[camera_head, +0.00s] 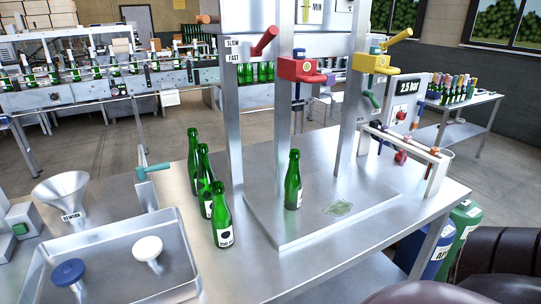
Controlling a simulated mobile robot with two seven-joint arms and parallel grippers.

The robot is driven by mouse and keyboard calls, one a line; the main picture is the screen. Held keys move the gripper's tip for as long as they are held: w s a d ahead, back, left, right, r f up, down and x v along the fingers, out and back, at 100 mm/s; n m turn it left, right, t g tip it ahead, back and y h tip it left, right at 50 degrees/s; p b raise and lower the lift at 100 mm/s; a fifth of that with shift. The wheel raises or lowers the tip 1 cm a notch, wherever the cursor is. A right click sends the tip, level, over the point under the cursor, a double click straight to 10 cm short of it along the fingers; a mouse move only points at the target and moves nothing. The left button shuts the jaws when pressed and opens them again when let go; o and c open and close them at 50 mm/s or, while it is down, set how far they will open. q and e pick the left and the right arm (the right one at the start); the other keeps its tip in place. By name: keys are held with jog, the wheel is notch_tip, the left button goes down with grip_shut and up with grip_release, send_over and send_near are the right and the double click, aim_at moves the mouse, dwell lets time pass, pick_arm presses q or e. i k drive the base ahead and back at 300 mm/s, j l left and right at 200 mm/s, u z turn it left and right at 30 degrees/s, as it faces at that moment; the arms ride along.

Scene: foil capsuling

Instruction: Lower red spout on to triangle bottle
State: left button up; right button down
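The red spout (300,70) is a red block on the steel frame, with a red lever handle (265,41) raised to its upper left. A dark nozzle hangs under the block. A green bottle (293,182) stands upright on the raised steel plate (270,225), below the red spout and apart from it. Three more green bottles (222,216) stand in a row to the left of the plate, with small dark and white labels. I cannot make out a triangle on any bottle. Neither of my grippers shows.
A steel tray (105,240) holds a blue and a white stopper-like piece. A funnel (62,192) stands behind it. A white rack (405,143) is at right. A green spill (338,208) marks the plate.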

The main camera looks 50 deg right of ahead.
aim_at(304, 71)
jog(key=z, duration=1.6)
